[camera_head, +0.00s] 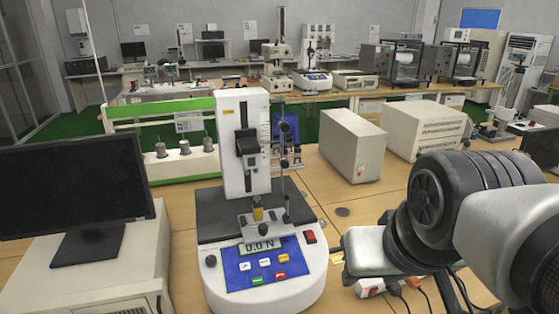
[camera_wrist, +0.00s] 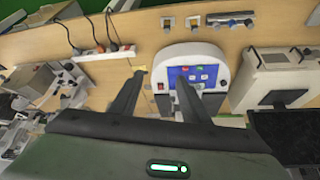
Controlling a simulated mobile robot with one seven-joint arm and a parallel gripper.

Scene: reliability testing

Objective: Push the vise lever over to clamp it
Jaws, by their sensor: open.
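The force tester (camera_head: 265,270) stands on the bench in the head view, with a white column (camera_head: 233,110), a blue control panel and a display reading 0.0 N. A small metal vise (camera_head: 258,222) with a brass-coloured piece sits on its dark platform. A thin upright rod (camera_head: 284,165) stands beside the column; I cannot tell if it is the vise lever. In the wrist view, my gripper (camera_wrist: 158,77) is open and empty, its two dark fingers apart. The right finger overlaps the tester's panel (camera_wrist: 197,76). The vise is not clear there, and the fingers are not visible in the head view.
A monitor (camera_head: 75,190) on a pale cabinet stands left of the tester. Two beige boxes (camera_head: 352,145) stand behind, to the right. A power strip (camera_wrist: 100,52) with plugs and cables lies on the bench. Bare wood shows between tester and boxes.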

